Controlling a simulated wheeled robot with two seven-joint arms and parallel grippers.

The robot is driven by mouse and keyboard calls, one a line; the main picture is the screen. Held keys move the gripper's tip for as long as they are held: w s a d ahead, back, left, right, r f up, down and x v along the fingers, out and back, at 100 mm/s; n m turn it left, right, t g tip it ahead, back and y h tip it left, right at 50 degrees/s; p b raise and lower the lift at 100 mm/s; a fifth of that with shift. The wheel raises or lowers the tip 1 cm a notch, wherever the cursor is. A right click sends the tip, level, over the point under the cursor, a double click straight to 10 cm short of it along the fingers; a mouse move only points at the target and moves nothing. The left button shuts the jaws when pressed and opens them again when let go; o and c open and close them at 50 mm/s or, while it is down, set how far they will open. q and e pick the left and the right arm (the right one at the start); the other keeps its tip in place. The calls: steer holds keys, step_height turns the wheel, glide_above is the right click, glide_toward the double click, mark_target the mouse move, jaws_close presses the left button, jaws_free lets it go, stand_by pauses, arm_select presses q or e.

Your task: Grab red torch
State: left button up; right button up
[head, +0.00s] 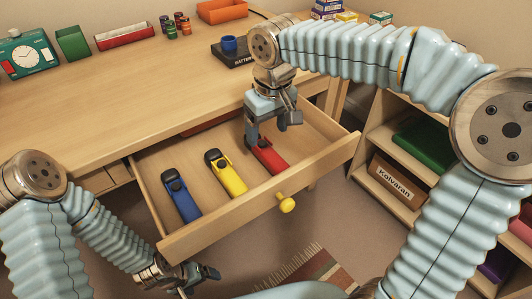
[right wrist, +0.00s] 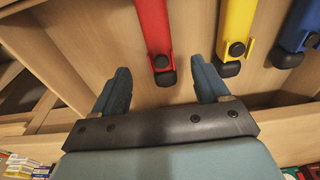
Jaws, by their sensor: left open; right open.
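The red torch (head: 268,160) lies in the open drawer (head: 310,165), right of the yellow torch (head: 228,174) and the blue torch (head: 180,197). My right gripper (head: 268,130) is open and points down at the red torch's black end, which it partly hides in the head view. In the right wrist view, the red torch (right wrist: 155,30) lies ahead, roughly in line with the gap between my open right fingers (right wrist: 161,84), and looks clear of both. My left gripper (head: 202,278) is open and empty, low in front of the drawer.
The drawer's front has a yellow knob (head: 286,203). A shelf with a box marked Kolvaran (head: 396,184) stands at the right.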

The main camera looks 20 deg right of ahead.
mark_target(267, 150)
step_height(267, 150, down, 8)
steer(key=shift+w+r, duration=0.1)
steer(key=shift+r, duration=0.05)
stand_by(0.3)
steer(key=c, duration=1.2)
